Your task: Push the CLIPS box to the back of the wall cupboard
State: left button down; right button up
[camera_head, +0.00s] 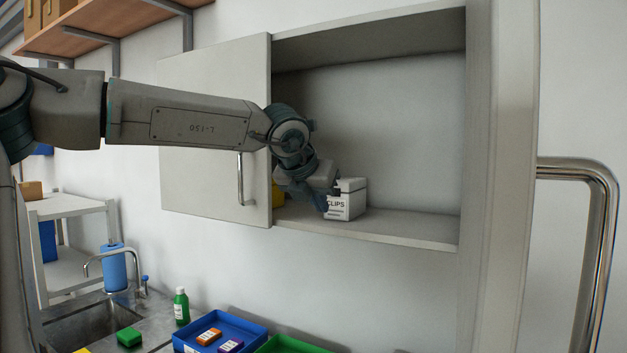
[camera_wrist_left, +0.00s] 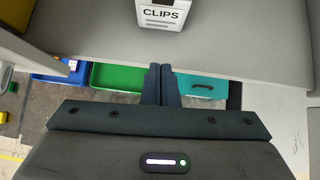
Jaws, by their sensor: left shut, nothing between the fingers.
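The CLIPS box (camera_head: 346,203) is white with black lettering. It stands upright on the shelf of the wall cupboard (camera_head: 400,228), left of the middle, with bare shelf to its right. In the left wrist view the CLIPS box (camera_wrist_left: 163,14) is at the top edge and partly cut off. My left gripper (camera_head: 326,208) is at the box's left front in the head view, overlapping its edge; I cannot tell whether it touches. In the left wrist view its fingers (camera_wrist_left: 161,70) are together and empty, pointing toward the box with a visible gap. My right gripper is not in view.
A sliding door (camera_head: 215,130) covers the cupboard's left part, with my left arm in front of it. A yellow item (camera_head: 278,197) is on the shelf left of the box. An upright panel with a large handle (camera_head: 590,190) stands at the right. Trays (camera_head: 232,326) lie below.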

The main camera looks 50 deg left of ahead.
aim_at(336, 217)
pick_arm(q)
jog(key=w+p, duration=0.1)
jog(key=w+a+f+p, duration=0.1)
jog(key=w, duration=0.1)
jog(key=w+f+p, duration=0.1)
jog(key=shift+w+a, duration=0.35)
jog(key=shift+w+a+p, duration=0.15)
jog(key=shift+w+p, duration=0.4)
jog(key=shift+f, duration=0.1)
jog(key=shift+w, duration=0.1)
jog(key=shift+a, duration=0.2)
